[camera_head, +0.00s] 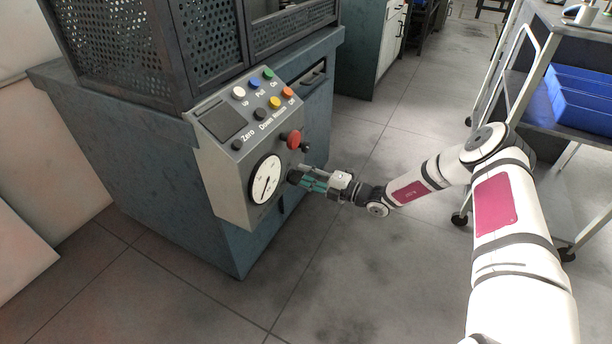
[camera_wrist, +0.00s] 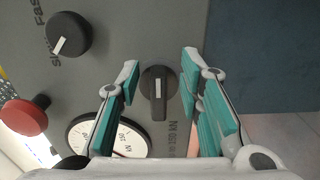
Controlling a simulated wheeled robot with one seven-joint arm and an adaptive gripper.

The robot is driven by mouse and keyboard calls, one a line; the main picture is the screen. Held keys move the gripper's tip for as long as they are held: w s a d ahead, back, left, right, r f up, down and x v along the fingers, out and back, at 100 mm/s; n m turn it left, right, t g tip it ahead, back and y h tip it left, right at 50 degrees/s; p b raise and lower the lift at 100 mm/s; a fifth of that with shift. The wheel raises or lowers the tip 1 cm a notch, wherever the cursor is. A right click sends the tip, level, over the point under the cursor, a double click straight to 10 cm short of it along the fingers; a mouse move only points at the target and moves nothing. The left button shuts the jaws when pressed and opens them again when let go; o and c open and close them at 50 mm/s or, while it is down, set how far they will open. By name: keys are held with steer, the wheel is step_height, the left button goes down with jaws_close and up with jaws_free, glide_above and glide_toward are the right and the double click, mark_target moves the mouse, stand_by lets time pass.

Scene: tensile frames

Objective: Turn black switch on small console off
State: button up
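The small grey console (camera_head: 230,200) is on the front of the blue-grey cabinet in the head view. My gripper (camera_wrist: 160,70) is open, with one teal-padded finger on each side of this switch. Gaps show between the fingers and the switch.
A second black knob (camera_wrist: 68,37), marked "Slow Fast", a red button (camera_wrist: 25,115) and a dial (camera_wrist: 85,130) are close by. The console top has several coloured buttons (camera_head: 267,102). A cart with blue bins (camera_head: 580,95) stands right. Floor (camera_head: 340,270) is clear in front.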

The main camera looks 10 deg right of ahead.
steer(key=v, duration=1.2)
stand_by(0.3)
